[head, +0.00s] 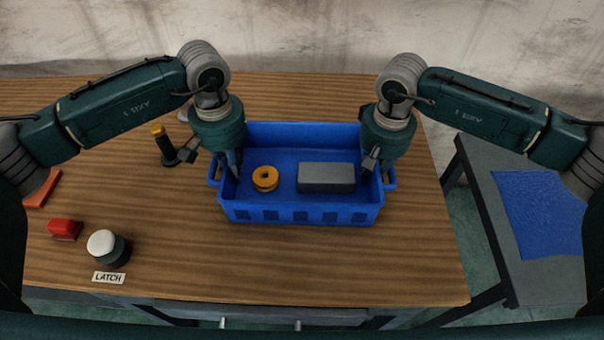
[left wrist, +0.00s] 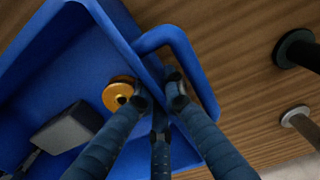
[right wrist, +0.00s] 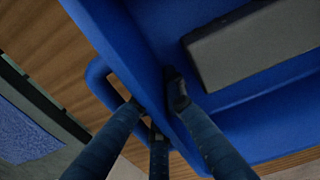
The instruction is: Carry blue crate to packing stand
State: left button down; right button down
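The blue crate (head: 300,215) sits upright on the wooden table, with an orange ring-shaped part (head: 265,178) and a grey block (head: 326,177) inside. My left gripper (head: 231,168) is at its left end; in the left wrist view its fingers (left wrist: 158,92) straddle the crate wall at the handle loop (left wrist: 205,75) and look closed on it. My right gripper (head: 374,165) is at the right end; in the right wrist view its fingers (right wrist: 155,95) pinch the wall by the other handle (right wrist: 92,80). A grey stand (head: 470,180) with a blue mat (head: 535,205), likely the packing stand, is at the right.
The wooden table (head: 200,265) also holds a black post with an orange top (head: 164,147), a white-topped button (head: 103,245) by a LATCH label (head: 108,278), a red part (head: 64,229) and an orange-red piece (head: 42,190). A gap separates table and stand. The mat's visible part is clear.

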pick_arm(q)
jog(key=shift+w+r, duration=0.15)
jog(key=shift+r, duration=0.05)
pick_arm(e)
jog(key=shift+w+r, duration=0.15)
jog(key=shift+r, duration=0.05)
